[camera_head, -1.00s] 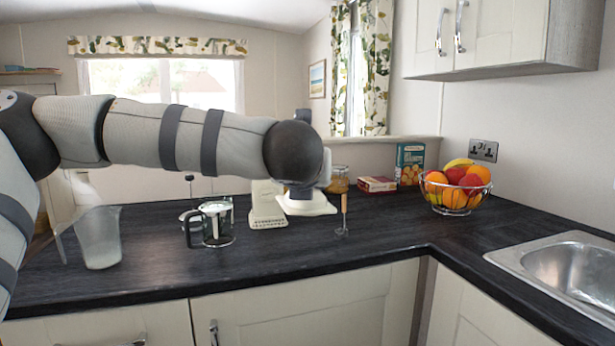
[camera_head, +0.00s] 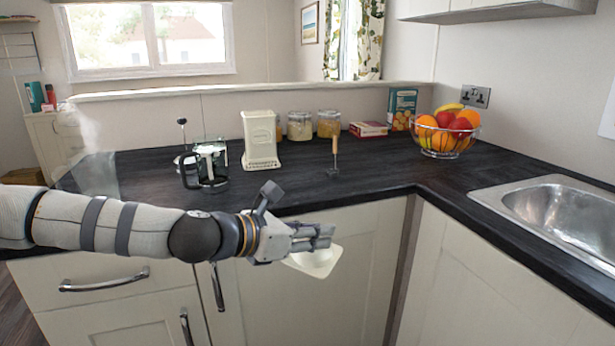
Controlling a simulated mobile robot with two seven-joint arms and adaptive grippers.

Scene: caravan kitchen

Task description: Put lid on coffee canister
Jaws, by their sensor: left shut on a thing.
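The cream coffee canister (camera_head: 260,140) stands upright on the dark counter (camera_head: 400,181), just right of the glass coffee press. Its top rim faces up; I cannot make out its inside. My left gripper (camera_head: 320,236) is shut on a white lid (camera_head: 318,263), which hangs below the fingers, slightly tilted. The gripper and lid show in front of the counter's front edge, below and to the right of the canister, and clear of it. The fingers partly hide the lid. My right gripper is not in view.
A wooden-handled whisk (camera_head: 335,150), a red box (camera_head: 368,129) and a fruit bowl (camera_head: 445,140) are to the right.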

